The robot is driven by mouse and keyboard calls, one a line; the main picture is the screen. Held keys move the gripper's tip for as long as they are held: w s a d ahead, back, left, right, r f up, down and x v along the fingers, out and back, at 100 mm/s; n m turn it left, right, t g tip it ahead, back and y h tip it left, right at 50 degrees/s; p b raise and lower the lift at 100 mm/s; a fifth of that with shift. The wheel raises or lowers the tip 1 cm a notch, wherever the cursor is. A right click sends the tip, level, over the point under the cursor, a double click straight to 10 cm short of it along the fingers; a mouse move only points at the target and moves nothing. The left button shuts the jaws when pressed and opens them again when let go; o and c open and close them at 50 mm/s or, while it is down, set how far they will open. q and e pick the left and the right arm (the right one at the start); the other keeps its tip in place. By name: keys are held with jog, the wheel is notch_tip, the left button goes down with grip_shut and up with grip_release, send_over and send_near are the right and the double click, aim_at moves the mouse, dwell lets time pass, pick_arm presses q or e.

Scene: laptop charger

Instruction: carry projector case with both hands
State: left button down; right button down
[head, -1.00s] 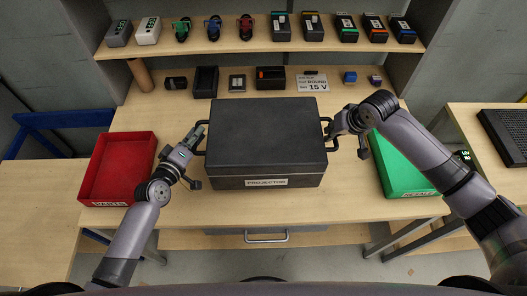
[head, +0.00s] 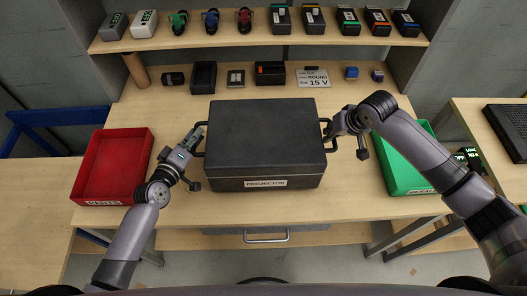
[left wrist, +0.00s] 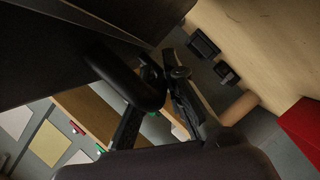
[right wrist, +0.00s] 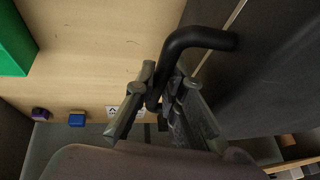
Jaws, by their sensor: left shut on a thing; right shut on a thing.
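The black projector case (head: 265,135), with a white "PROJECTOR" label (head: 265,183) on its front, is level and closed above the middle of the table. I cannot tell whether it touches the tabletop. My left gripper (head: 198,134) is shut on the case's left handle, a dark bar that fills much of the left wrist view (left wrist: 122,75). My right gripper (head: 332,132) is shut on the right handle, whose bent black bar shows in the right wrist view (right wrist: 195,40). The case's underside is hidden.
A red bin (head: 112,165) lies left of the case and a green bin (head: 405,175) right of it, partly behind my right arm. Small devices and a "15 V" card (head: 314,79) line the table's back. A shelf (head: 260,44) with adapters stands behind.

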pick_arm(q)
jog(key=shift+w+f+b, duration=0.1)
jog(key=shift+f+b, duration=0.55)
jog(key=shift+b, duration=0.15)
pick_arm(e)
jog(key=shift+w+d+f, duration=0.1)
jog(key=shift+f, duration=0.65)
pick_arm(q)
jog(key=c, duration=2)
grip_release()
jog(key=shift+f, duration=0.15)
jog(key=shift+c, duration=0.2)
pick_arm(e)
jog(key=c, duration=2.1)
grip_release()
pick_arm(q)
jog(key=o, duration=0.4)
jog(key=shift+s, duration=0.25)
pick_arm(e)
jog(key=o, duration=0.4)
jog(key=shift+s, duration=0.25)
pick_arm(q)
jog(key=shift+w, duration=0.1)
pick_arm(e)
jog(key=shift+w, duration=0.1)
